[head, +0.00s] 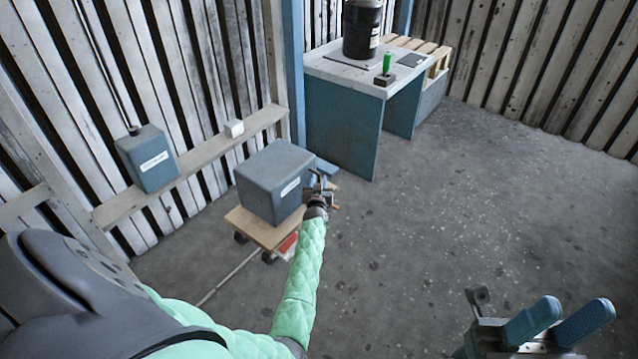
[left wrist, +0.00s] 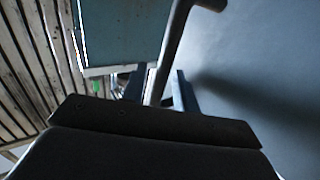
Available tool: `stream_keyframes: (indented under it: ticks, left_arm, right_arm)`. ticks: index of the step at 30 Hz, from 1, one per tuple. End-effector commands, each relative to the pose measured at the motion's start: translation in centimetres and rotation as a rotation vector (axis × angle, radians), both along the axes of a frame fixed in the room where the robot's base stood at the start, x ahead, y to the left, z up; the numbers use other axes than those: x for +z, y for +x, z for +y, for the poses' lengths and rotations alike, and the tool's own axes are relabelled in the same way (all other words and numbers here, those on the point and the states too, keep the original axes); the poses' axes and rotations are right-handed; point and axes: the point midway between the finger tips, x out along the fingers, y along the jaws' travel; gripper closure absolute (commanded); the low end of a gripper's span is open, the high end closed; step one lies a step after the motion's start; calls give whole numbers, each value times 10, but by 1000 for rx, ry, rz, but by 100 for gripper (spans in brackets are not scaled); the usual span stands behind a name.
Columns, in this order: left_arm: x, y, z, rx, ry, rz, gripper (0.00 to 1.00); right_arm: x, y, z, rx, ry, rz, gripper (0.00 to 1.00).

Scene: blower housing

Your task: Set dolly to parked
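The dolly (head: 250,226) is a low wooden platform on dark wheels beside the left wall. A large blue-grey box (head: 270,180) with a white label stands on it. A red patch (head: 288,243) shows at its near edge. My left gripper (head: 323,183) is at the box's right side. In the left wrist view a grey bent bar (left wrist: 175,45) runs between its two blue fingers (left wrist: 160,88), which stand apart with a gap on the bar's right. Whether the bar belongs to the dolly is unclear. My right gripper (head: 560,322) is open and empty at bottom right.
A blue workbench (head: 345,125) stands behind the dolly, bearing a black drum (head: 362,30) and a green item (head: 387,63). A blue-grey wall box (head: 148,158) is on the left wall's ledge (head: 205,152). The concrete floor (head: 440,210) on the right is clear.

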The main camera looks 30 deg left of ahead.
Motion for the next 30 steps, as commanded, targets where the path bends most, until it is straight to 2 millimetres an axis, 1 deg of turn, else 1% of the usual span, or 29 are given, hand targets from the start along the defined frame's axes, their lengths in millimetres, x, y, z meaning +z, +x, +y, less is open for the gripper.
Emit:
stream_keyframes:
  ticks: [5,9,10,17,20,23,26,30]
  left_arm:
    - [0,0,0,0,0,0,70]
    - [0,0,0,0,0,0,98]
    - [0,0,0,0,0,0,100]
    - [0,-1,0,0,0,0,100]
    - [2,-5,0,0,0,0,100]
    - [3,-15,1,0,1,2,100]
    - [4,-31,2,0,1,3,100]
    - [5,-62,4,0,1,5,100]
  right_arm:
    - [0,0,0,0,0,1,64]
    - [0,0,0,0,0,1,64]
    - [0,0,0,0,0,1,64]
    - [1,0,0,0,0,1,64]
    - [5,0,-1,2,4,1,64]
    - [13,0,-2,6,13,-2,64]
    - [26,-1,-4,10,26,-10,64]
    - [43,-2,-7,-31,18,-22,64]
